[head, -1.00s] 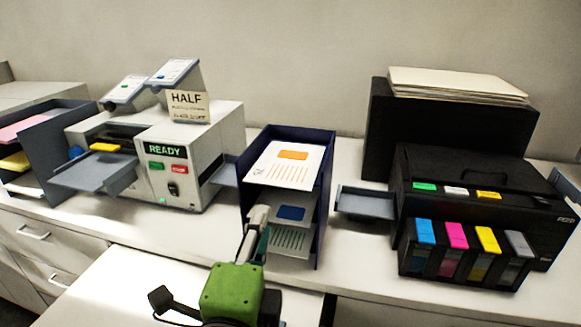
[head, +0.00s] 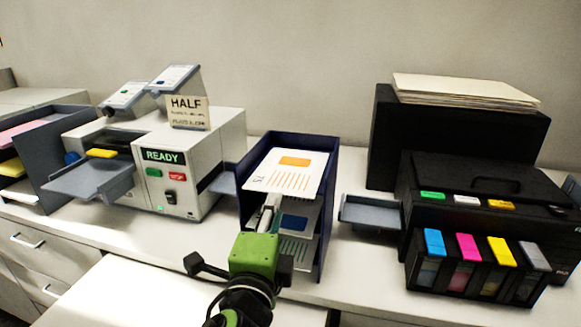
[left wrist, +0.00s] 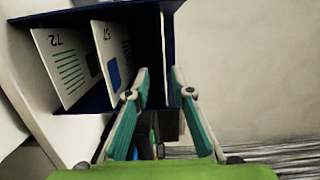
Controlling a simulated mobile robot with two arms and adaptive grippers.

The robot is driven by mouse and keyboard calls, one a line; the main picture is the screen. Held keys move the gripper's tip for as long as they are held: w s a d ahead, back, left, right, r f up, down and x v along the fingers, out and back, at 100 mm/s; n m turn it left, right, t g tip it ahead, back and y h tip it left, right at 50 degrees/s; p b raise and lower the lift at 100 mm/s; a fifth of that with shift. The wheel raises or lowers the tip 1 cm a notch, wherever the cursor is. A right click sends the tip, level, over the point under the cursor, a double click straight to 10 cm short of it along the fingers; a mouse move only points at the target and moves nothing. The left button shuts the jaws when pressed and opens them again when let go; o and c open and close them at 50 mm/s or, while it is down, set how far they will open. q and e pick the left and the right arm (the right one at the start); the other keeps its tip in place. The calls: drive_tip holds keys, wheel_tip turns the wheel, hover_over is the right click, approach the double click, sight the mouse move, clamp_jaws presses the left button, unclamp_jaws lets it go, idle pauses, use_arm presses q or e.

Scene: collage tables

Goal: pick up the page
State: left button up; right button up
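A dark blue tiered sorter (head: 329,200) holds pages on its shelves. The top page (head: 293,176) is white with an orange block and orange lines; its front edge juts out. Below it lies a page with a blue block (head: 295,222), marked 57 in the left wrist view (left wrist: 113,55). A lower page with green lines (head: 295,248) is marked 72 in the left wrist view (left wrist: 66,66). My left gripper (head: 268,208) is at the sorter's front, just under the top page's front edge in the picture. In the left wrist view its fingers (left wrist: 161,72) are apart, with a thin pale edge between them.
A grey machine (head: 185,150) reading READY stands left, its tray (head: 90,180) jutting forward. A black printer (head: 490,190) with coloured ink tanks stands right, its grey tray (head: 370,212) near the sorter. Paper (head: 465,90) is stacked behind it. Counter in front is mostly clear.

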use_arm(q)
drive_tip(key=w, duration=0.1)
drive_tip(key=w+p, duration=0.1)
drive_tip(key=w, duration=0.1)
drive_tip(key=w+p, duration=0.1)
drive_tip(key=shift+w+d+r, duration=0.35)
drive_tip(key=shift+w+d, duration=0.05)
drive_tip(key=shift+c, duration=0.5)
clamp_jaws()
